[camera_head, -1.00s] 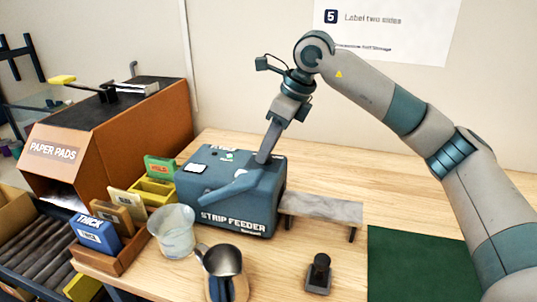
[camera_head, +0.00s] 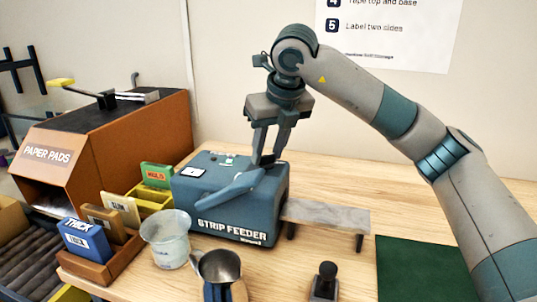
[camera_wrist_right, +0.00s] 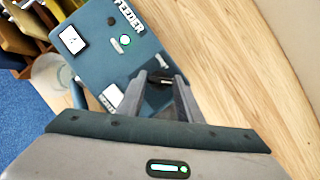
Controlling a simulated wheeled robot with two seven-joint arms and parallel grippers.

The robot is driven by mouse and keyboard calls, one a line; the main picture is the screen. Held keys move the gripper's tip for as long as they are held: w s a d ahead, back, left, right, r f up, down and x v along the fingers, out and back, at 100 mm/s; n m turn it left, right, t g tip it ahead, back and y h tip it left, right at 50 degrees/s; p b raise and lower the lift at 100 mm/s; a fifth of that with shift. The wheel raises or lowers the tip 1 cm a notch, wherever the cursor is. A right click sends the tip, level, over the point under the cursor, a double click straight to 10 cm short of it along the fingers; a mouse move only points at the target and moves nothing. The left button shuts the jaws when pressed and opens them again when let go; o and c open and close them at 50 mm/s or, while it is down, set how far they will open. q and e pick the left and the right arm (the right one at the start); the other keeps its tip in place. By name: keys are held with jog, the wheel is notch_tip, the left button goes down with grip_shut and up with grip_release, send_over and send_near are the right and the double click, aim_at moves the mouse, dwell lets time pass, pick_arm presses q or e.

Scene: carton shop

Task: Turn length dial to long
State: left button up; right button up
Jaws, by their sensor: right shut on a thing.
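The blue strip feeder (camera_head: 260,210) stands on the wooden bench. It also shows in the right wrist view (camera_wrist_right: 130,62), with a screen, a green button and white labels on its top. My right gripper (camera_head: 264,162) points down at the top of the feeder near its right edge. In the right wrist view its fingers (camera_wrist_right: 160,82) are shut on a small dark knob, which seems to be the length dial (camera_wrist_right: 162,80). The fingers mostly hide the dial, and I cannot read its setting. My left gripper is not in view.
A metal jug (camera_head: 218,272) and a clear beaker (camera_head: 166,243) stand in front of the feeder. A grey outfeed shelf (camera_head: 330,215), a black stamp-like tool (camera_head: 325,282) and a green mat (camera_head: 425,268) lie to the right. The paper pads box (camera_head: 120,140) stands left.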

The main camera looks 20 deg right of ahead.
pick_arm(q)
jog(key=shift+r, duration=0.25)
pick_arm(e)
jog(key=o, duration=1.1)
jog(key=shift+s+r, duration=0.15)
jog(key=shift+r, duration=0.35)
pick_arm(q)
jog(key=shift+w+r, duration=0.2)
pick_arm(e)
jog(key=v, duration=1.6)
jog(key=shift+r, duration=0.2)
